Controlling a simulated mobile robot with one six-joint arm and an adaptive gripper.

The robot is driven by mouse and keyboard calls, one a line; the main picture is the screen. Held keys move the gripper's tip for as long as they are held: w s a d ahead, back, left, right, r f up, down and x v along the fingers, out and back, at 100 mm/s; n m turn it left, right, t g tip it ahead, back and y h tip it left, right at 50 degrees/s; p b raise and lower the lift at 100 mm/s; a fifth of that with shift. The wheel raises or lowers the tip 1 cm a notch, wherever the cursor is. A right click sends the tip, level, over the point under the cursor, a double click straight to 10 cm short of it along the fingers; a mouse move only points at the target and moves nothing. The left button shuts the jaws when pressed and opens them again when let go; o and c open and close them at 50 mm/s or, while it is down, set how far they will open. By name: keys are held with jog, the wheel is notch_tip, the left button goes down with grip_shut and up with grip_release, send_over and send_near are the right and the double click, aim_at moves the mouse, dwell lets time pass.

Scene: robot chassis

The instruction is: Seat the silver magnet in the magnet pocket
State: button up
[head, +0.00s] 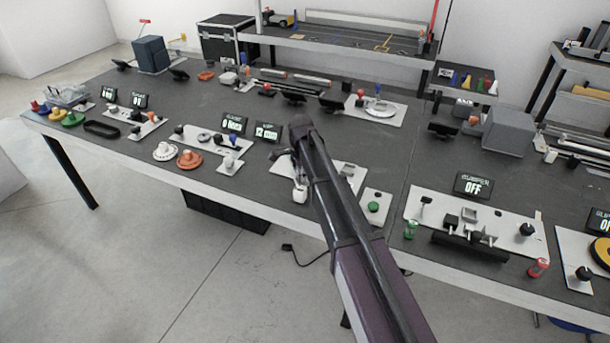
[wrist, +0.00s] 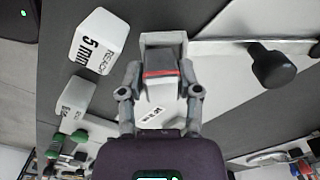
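In the wrist view, my gripper (wrist: 160,72) has its two fingers apart, one on each side of a grey block-like piece (wrist: 164,40) with a red stripe. I cannot tell whether the fingers touch it, or whether it is the silver magnet or part of a fixture. A white surface with dark lettering (wrist: 151,114) shows below the stripe. In the head view, my dark arm reaches over the front of the bench and its end hides much of a white plate (head: 345,175). A small pale piece (head: 300,193) shows at the bench edge. I cannot pick out the magnet pocket for certain.
A white block reading "5 mm READY" (wrist: 97,47) and a black knob (wrist: 271,65) flank the gripper in the wrist view. In the head view, a green button plate (head: 373,207) is right of the arm, and a fixture plate (head: 425,198) stands farther right.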

jog(key=shift+o, duration=0.9)
jog(key=shift+r, duration=0.1)
notch_tip(320, 180, up, 12)
jog(key=p, duration=1.2)
